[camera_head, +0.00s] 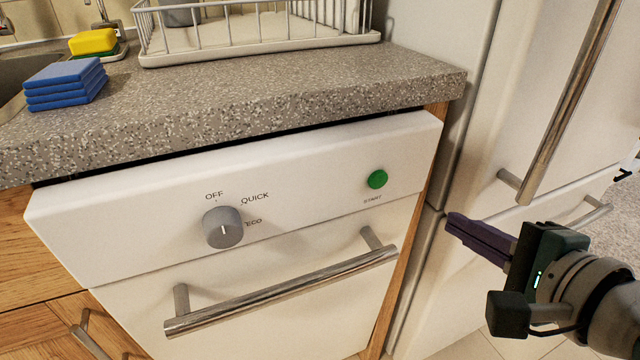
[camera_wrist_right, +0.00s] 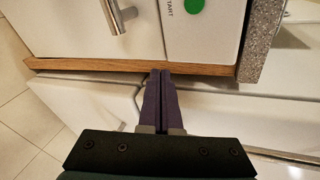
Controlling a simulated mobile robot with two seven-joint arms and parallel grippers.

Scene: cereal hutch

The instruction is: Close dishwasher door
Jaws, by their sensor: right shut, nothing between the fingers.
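The white dishwasher door (camera_head: 290,225) stands upright, or nearly so, under the counter. A dark gap shows along its top edge, and I cannot tell whether it is fully shut. Its front has a grey knob (camera_head: 222,228), a green START button (camera_head: 377,179) and a metal bar handle (camera_head: 285,290). In the right wrist view the door front (camera_wrist_right: 205,35) shows beyond a wooden strip. My right gripper (camera_head: 452,222) is shut and empty, to the right of the door in front of the fridge. Its fingertips (camera_wrist_right: 160,74) appear close to the wooden strip. My left gripper is out of view.
The speckled counter (camera_head: 240,95) overhangs above, with a dish rack (camera_head: 260,45), blue sponges (camera_head: 65,85) and a yellow sponge (camera_head: 93,41). The white fridge (camera_head: 490,120) with long handles stands on the right. Wooden cabinets (camera_head: 30,250) are on the left.

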